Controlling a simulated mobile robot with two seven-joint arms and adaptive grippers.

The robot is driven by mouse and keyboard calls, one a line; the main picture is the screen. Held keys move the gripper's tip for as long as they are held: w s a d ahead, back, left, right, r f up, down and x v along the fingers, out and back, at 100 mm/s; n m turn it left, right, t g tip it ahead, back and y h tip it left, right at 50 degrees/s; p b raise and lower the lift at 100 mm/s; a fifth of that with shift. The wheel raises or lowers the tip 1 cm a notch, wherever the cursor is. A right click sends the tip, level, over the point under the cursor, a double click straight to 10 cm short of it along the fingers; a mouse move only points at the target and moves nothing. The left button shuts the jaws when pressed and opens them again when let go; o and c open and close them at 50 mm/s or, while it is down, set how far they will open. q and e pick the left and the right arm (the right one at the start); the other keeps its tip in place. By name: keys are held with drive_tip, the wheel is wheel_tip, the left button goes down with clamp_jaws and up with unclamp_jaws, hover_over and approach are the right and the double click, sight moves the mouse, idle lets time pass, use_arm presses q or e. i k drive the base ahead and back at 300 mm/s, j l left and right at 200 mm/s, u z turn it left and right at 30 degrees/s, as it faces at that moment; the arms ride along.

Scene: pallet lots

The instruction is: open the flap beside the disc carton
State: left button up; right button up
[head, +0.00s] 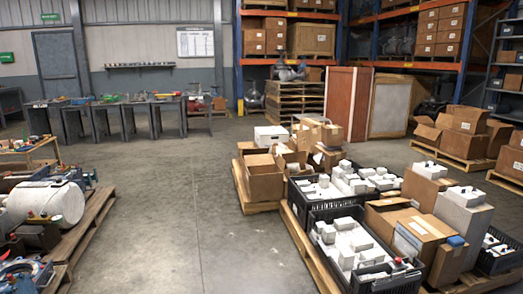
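No disc carton can be picked out with certainty; any disc mark is too small to read. Several brown cartons stand on the pallets at right. A labelled carton (425,228) sits on the near right pallet, with a raised brown flap or smaller carton (388,204) against its back left; I cannot tell which. An open carton (262,175) with its flaps up stands on the pallet behind. More cartons with spread flaps (428,134) are at the far right. Neither of my grippers is in view.
Black crates (316,215) of white boxes fill the near right pallet's left side. A left pallet (86,226) holds a white cylinder (50,203) and machine parts. Bare concrete floor (195,220) runs between. Work tables (150,103) and racks (240,65) stand behind.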

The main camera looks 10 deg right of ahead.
sight(257, 151)
drive_tip(key=i+u, duration=0.2)
drive_tip(key=i, duration=0.6)
drive_tip(key=i+j+u, duration=0.1)
drive_tip(key=i, duration=1.65)
drive_tip(key=i+z, duration=0.15)
drive_tip(key=i, duration=0.35)
drive_tip(key=i+j+z, duration=0.2)
drive_tip(key=i, duration=0.35)
drive_tip(key=i+j+z, duration=0.15)
drive_tip(key=i, duration=0.35)
